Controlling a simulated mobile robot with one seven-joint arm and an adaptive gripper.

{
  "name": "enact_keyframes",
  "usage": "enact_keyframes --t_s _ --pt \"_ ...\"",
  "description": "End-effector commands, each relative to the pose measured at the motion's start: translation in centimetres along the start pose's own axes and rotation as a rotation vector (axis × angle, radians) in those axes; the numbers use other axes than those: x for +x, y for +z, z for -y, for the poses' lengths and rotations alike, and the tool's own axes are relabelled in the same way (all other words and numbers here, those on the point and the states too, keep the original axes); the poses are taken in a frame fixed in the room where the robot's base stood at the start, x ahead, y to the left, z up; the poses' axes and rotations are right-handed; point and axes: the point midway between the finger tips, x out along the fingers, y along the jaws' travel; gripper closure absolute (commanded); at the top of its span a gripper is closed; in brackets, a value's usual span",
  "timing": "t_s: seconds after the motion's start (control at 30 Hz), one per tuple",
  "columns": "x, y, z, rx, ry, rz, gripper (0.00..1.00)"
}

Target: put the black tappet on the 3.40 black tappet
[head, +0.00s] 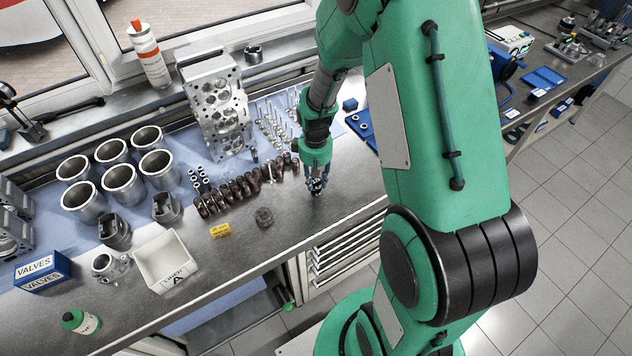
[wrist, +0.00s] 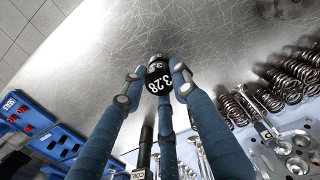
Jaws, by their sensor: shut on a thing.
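My gripper (wrist: 155,88) is shut on a black tappet (wrist: 158,82) marked 3.28, between its blue-grey fingers in the wrist view. A second small dark-and-grey piece (wrist: 156,60) shows just beyond it, with marks too small to read; I cannot tell whether the two touch. In the head view my gripper (head: 316,187) is low over the bare metal bench, right of the springs, and its fingers mostly hide what it holds. I cannot make out a 3.40 mark in either view.
Dark valve springs (head: 235,190) stand left of my gripper, with the cylinder head (head: 216,110) behind. A blue tray (head: 360,124) lies to the right. The bench front near my gripper is clear.

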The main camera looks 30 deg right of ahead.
Motion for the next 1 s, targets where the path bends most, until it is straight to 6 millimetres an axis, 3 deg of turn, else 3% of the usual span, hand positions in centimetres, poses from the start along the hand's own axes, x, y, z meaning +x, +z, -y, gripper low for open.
enact_keyframes --t_s 0.1,0.57,0.6,0.67,1.0 --pt "0.83 -0.03 -0.01 0.0 0.0 0.0 0.98" --pt "1.27 -0.05 -0.01 0.0 0.0 -0.001 0.98" --pt "1.23 -0.05 -0.02 0.0 0.001 -0.001 0.66" --pt "1.21 -0.05 -0.02 0.0 0.001 -0.001 0.54" --pt "1.13 -0.04 -0.01 0.0 0.0 -0.001 0.53"
